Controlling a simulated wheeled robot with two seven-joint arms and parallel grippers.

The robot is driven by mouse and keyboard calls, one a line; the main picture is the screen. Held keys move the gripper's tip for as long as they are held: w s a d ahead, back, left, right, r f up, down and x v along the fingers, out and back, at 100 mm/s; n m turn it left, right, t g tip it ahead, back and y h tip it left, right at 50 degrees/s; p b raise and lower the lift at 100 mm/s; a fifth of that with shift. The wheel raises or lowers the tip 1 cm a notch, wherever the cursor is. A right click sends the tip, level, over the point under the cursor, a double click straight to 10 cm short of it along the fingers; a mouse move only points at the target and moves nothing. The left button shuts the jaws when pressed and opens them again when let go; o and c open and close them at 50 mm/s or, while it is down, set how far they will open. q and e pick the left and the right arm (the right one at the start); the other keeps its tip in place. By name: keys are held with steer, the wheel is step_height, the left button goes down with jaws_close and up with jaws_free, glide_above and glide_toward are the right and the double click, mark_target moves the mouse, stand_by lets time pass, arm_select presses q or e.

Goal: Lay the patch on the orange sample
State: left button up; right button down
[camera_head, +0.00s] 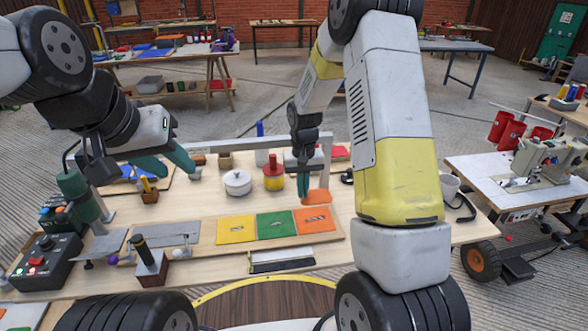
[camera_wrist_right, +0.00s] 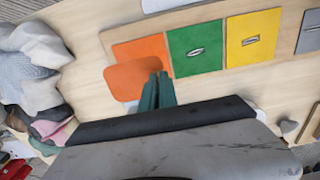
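An orange patch (camera_head: 317,197) with rounded corners is between the green fingertips of my right gripper (camera_head: 303,192), which look shut on its edge. The wrist view shows the patch (camera_wrist_right: 128,82) overlapping the near edge of the orange sample (camera_wrist_right: 140,48), off-centre from it. The fingers (camera_wrist_right: 157,92) cover one side of the patch. In the head view the orange sample (camera_head: 316,222) lies just in front of the patch, at the right end of the row. The patch's height above the board is hard to judge. My left gripper (camera_head: 180,174) is open and empty at the left.
A green sample (camera_head: 277,231) and a yellow sample (camera_head: 236,236) lie beside the orange one. A white pot (camera_head: 237,182) and a red-and-yellow container (camera_head: 274,172) stand behind them. A black control box (camera_head: 45,262) and a dark-handled tool (camera_head: 150,267) are at the left.

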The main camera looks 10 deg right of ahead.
steer(key=shift+f, duration=4.55)
steer(key=shift+f, duration=0.3)
steer(key=c, duration=0.9)
jaws_free()
steer(key=shift+r, duration=4)
